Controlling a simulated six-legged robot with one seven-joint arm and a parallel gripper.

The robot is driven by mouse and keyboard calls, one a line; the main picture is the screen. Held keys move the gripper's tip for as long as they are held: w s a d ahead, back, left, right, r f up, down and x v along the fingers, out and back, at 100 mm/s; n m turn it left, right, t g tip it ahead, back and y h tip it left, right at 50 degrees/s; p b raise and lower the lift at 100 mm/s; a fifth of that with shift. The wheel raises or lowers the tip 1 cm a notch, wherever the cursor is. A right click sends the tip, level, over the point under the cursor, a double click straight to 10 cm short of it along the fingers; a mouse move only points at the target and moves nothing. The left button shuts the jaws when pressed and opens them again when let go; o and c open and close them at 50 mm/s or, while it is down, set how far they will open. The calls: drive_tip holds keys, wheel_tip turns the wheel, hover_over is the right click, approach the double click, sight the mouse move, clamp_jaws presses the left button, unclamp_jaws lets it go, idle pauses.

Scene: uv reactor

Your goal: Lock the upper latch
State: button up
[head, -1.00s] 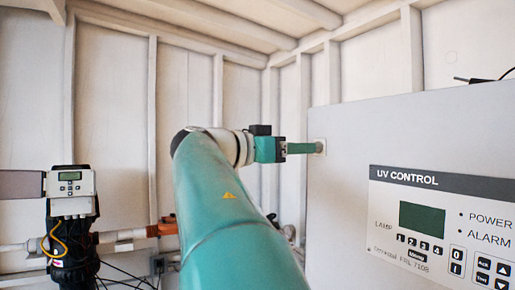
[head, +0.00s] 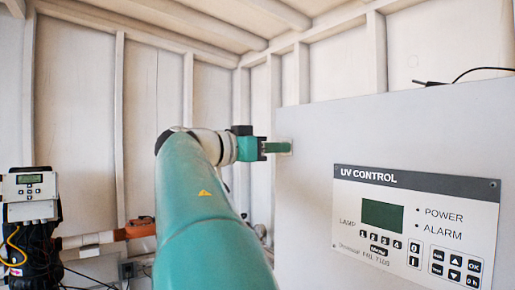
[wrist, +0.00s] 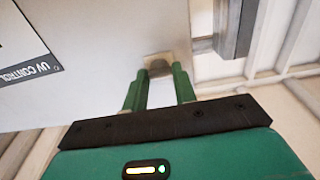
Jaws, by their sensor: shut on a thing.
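The upper latch (wrist: 158,62) is a small pale metal piece on the face of the grey cabinet. In the head view it is a small light square (head: 286,148) near the cabinet's left edge. My gripper (wrist: 158,75) has its two green fingers on either side of the latch's small knob, shut on it. In the head view my gripper (head: 279,147) reaches the cabinet from the left, fingertips at the latch. The fingers hide part of the latch, and its exact turn is hard to tell.
The grey cabinet (head: 310,235) carries a UV CONTROL panel (head: 412,220) with a dark screen and buttons. A black probe with a cable (head: 432,83) lies on its top. A grey controller (head: 30,186) on a black pipe fitting stands at left. A white framed wall is behind.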

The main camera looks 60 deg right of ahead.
drive_tip(key=shift+n, duration=8.9)
drive_tip(key=o, duration=1)
drive_tip(key=shift+w+a, duration=0.1)
